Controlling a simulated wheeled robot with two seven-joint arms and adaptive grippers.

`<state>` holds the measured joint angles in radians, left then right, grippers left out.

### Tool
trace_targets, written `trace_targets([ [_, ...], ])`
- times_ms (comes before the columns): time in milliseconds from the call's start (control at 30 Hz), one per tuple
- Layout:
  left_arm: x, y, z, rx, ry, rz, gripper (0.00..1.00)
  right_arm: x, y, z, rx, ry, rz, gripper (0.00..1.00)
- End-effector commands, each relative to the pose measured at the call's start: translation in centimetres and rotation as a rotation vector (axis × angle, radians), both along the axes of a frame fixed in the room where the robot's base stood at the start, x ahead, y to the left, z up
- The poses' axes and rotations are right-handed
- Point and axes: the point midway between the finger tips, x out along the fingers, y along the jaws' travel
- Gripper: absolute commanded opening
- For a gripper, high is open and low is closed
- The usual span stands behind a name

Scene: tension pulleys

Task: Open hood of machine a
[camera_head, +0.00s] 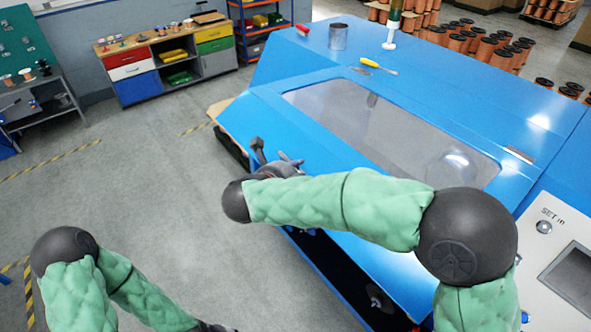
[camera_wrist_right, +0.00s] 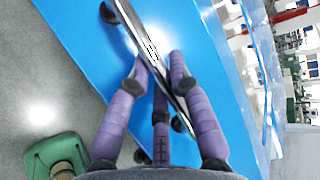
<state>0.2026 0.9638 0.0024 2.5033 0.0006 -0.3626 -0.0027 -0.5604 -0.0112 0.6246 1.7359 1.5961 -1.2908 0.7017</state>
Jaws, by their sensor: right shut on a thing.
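The blue machine (camera_head: 440,110) fills the right of the head view, with its hood (camera_head: 268,92) and clear window (camera_head: 385,125). The hood looks lowered, its panel lying along the sloped front. A dark handle (camera_head: 257,150) sticks out by the hood's lower left edge; in the wrist view it is a dark, shiny bar (camera_wrist_right: 150,38). My right gripper (camera_head: 291,163) is at this handle, partly hidden by my arm. In the wrist view its purple fingers (camera_wrist_right: 158,75) are shut on the bar from both sides. My left gripper is out of view beyond the bottom edge.
A control panel (camera_head: 562,245) is at the right. A workbench with coloured drawers (camera_head: 165,65) stands at the back left. The floor left of the machine is clear.

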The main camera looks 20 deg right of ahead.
Motion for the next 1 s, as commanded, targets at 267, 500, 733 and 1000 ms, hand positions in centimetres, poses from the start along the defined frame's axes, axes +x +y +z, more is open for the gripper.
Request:
trace_targets([
  [267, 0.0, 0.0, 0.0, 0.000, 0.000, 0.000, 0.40, 0.0, 0.1, -0.1, 0.000, 0.002, 0.003, 0.35],
  [500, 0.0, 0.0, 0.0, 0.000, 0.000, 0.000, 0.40, 0.0, 0.1, -0.1, 0.001, 0.001, 0.002, 0.46],
  [733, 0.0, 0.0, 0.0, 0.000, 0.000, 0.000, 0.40, -0.3, 0.3, 0.1, 0.000, 0.000, 0.002, 0.46],
  [1000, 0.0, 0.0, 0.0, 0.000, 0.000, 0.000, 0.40, -3.0, 3.0, 2.0, 0.001, -0.001, 0.007, 0.46],
])
